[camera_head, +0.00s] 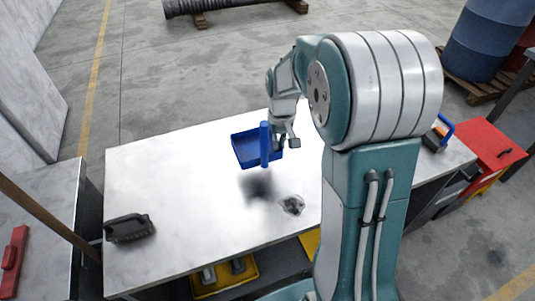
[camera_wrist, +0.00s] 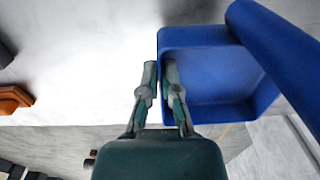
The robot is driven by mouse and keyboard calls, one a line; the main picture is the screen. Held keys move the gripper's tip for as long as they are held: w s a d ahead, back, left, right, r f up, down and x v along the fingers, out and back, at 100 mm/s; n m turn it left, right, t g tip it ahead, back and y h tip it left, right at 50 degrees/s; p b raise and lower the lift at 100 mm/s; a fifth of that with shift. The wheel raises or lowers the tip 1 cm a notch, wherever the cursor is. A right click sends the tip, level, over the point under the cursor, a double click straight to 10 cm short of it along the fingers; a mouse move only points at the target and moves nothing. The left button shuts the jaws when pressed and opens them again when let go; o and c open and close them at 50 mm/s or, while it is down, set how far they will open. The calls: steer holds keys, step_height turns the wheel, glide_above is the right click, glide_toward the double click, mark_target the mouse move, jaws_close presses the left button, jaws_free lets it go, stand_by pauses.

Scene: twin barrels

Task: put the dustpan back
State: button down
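The blue dustpan (camera_head: 245,148) with its upright blue handle (camera_head: 265,145) is in the air above the white table (camera_head: 180,175); a dark shadow lies on the tabletop below it. My gripper (camera_head: 285,143) is at the dustpan's right side. In the wrist view, the fingers of my gripper (camera_wrist: 160,75) are close together, with the left wall of the dustpan (camera_wrist: 208,38) between them. The handle (camera_wrist: 280,55) runs across the upper right there.
A grey crumpled piece (camera_head: 292,204) lies near the front middle. A blue-handled tool (camera_head: 440,132) is at the right end, beside a red cabinet (camera_head: 488,148). Yellow bins (camera_head: 225,277) sit below. The table's left middle is clear.

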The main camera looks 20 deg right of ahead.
steer(key=w+f, duration=0.1)
steer(key=w+a+f, duration=0.1)
steer(key=f, duration=0.1)
steer(key=w+f, duration=0.1)
steer(key=shift+a+f, duration=0.15)
steer(key=shift+a, duration=0.25)
steer(key=shift+w+f, duration=0.1)
steer(key=shift+f, duration=1.45)
steer(key=shift+f, duration=0.1)
steer(key=c, duration=0.8)
jaws_free()
